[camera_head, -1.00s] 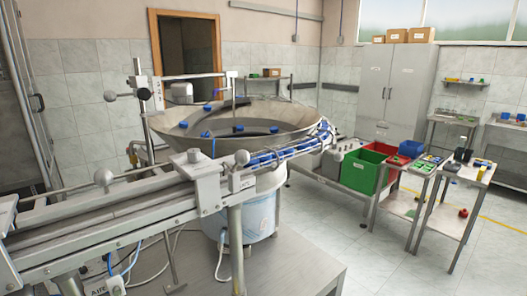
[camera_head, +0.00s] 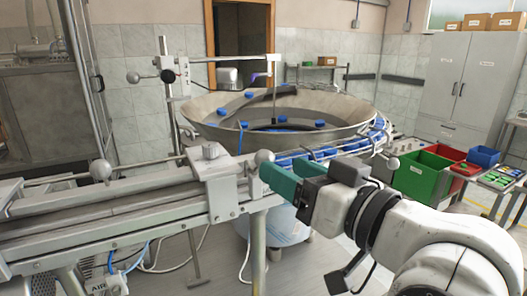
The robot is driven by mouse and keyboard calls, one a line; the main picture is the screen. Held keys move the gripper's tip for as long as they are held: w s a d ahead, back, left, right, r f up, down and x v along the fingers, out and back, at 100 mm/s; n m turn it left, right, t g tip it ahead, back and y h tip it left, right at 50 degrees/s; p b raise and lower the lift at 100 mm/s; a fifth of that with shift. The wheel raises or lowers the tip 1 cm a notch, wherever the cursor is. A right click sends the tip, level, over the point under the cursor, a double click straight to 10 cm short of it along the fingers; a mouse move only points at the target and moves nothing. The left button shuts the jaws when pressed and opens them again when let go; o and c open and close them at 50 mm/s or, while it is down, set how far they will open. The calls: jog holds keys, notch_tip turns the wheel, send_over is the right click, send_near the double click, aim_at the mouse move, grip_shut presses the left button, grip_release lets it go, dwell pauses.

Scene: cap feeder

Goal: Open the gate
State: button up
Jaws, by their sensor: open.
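The feeder's metal rail (camera_head: 110,205) runs from the left to a grey bracket block (camera_head: 215,185) with a knob on top. A round ball knob (camera_head: 264,157) sits at the block's right side. I cannot tell for sure which of these parts is the gate. My gripper (camera_head: 270,176), with teal fingers, reaches in from the lower right. Its fingertips are just below and right of the ball knob; whether they touch it is unclear. The gripper is open and I see nothing held. The fingers hide part of the rail's end.
The wide feeder bowl (camera_head: 345,133) holds several blue caps and stands behind the gripper. A track with blue caps (camera_head: 340,152) curves along its right rim. A green bin (camera_head: 418,177) and a red bin (camera_head: 452,157) stand at the right. Hoses hang below the rail.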

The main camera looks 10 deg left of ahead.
aim_at(257, 155)
jog(key=p+x, duration=0.1)
jog(key=x, duration=0.7)
jog(key=shift+w+a+f+p, duration=0.1)
jog(key=shift+a+p, duration=0.1)
jog(key=shift+p, duration=0.15)
jog(key=shift+c, duration=0.2)
grip_shut()
